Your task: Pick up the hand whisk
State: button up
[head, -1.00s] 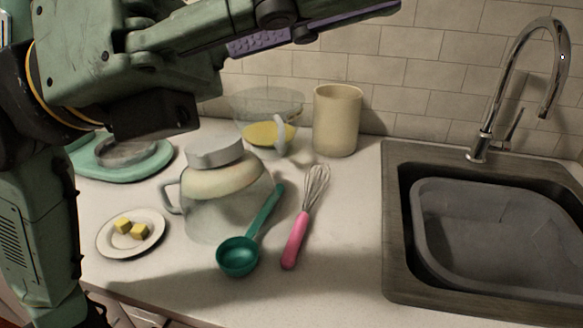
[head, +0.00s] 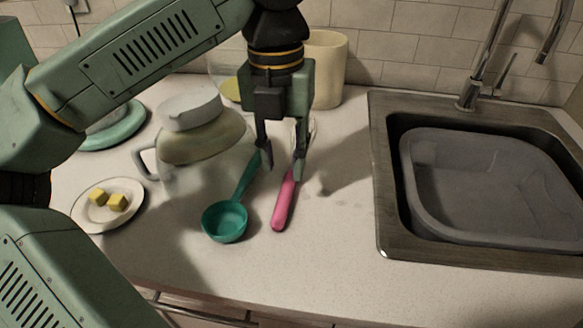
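The hand whisk lies on the white counter, its pink handle (head: 284,203) towards the front edge. Its wire end points to the back and is mostly hidden behind my gripper. My gripper (head: 282,170) points down with its two fingers apart and nothing seen between them. The right fingertip overlaps the top of the pink handle in the picture; the left fingertip is near the teal scoop's handle. I cannot tell whether the fingers touch either one.
A teal scoop (head: 225,221) lies just left of the whisk. A glass jug (head: 195,150) and a plate (head: 77,212) with yellow cubes are further left. A cream canister (head: 328,70) stands behind. The sink (head: 384,200) is right; the counter between is clear.

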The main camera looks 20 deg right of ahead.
aim_at(285, 191)
jog(key=f, duration=0.2)
jog(key=f+p, duration=0.1)
jog(key=f, duration=0.3)
jog(key=shift+s+f+p, duration=0.25)
jog(key=shift+s+p, duration=0.05)
jog(key=shift+p, duration=0.05)
grip_shut()
